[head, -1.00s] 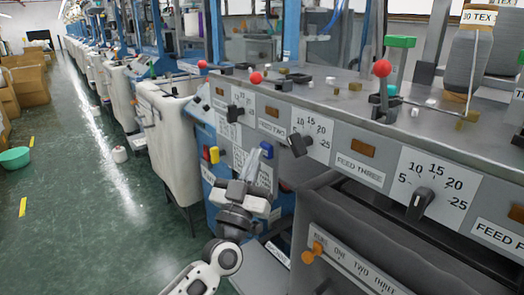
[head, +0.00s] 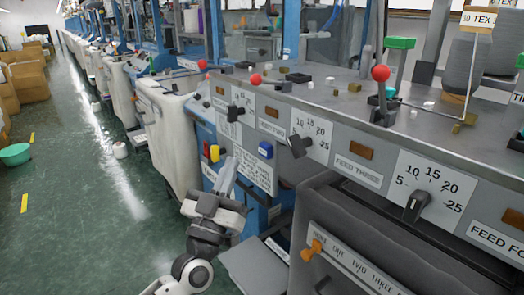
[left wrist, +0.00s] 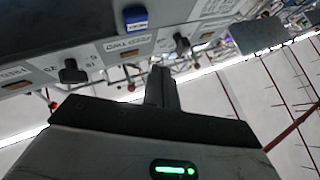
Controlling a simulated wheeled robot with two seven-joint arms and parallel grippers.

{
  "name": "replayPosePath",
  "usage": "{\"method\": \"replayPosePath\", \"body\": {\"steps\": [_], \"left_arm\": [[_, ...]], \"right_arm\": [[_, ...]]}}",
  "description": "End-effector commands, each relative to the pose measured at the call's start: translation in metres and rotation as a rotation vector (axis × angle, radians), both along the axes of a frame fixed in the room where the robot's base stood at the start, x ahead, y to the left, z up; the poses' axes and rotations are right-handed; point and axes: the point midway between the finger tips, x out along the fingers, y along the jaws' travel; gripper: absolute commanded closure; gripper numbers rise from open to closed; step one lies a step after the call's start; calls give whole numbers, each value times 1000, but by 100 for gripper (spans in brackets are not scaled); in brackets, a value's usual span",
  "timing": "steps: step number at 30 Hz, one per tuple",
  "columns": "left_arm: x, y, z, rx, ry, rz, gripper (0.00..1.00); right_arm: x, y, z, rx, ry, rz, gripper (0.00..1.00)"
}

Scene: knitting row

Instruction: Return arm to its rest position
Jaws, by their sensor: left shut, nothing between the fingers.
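My left gripper (head: 225,178) is in the lower middle of the head view, in front of the knitting machine's lower panel (head: 256,172). Its fingers are together, point up and hold nothing. In the left wrist view the shut fingers (left wrist: 161,88) stand in the middle of the picture, apart from the machine front (left wrist: 100,50). My right gripper does not show in either view.
An orange-knobbed drawer (head: 350,262) is at the lower right. The green floor (head: 90,220) at the left is mostly clear.

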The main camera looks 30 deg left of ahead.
Motion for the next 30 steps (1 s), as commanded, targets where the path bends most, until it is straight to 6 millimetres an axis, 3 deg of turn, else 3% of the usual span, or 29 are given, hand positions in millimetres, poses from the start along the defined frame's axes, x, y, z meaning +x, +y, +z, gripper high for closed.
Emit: {"method": "replayPosePath", "body": {"steps": [18,21,23,26,30], "left_arm": [[0,0,0,0,1,0,100],[0,-7,-8,5,26,-22,100],[-1,-19,-22,18,73,-62,100],[-8,-53,-63,46,221,-169,100],[-36,-107,-145,73,534,-328,100]], "right_arm": [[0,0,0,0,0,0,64],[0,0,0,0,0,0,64],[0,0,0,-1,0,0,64],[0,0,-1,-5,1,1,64],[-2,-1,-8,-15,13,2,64]]}}
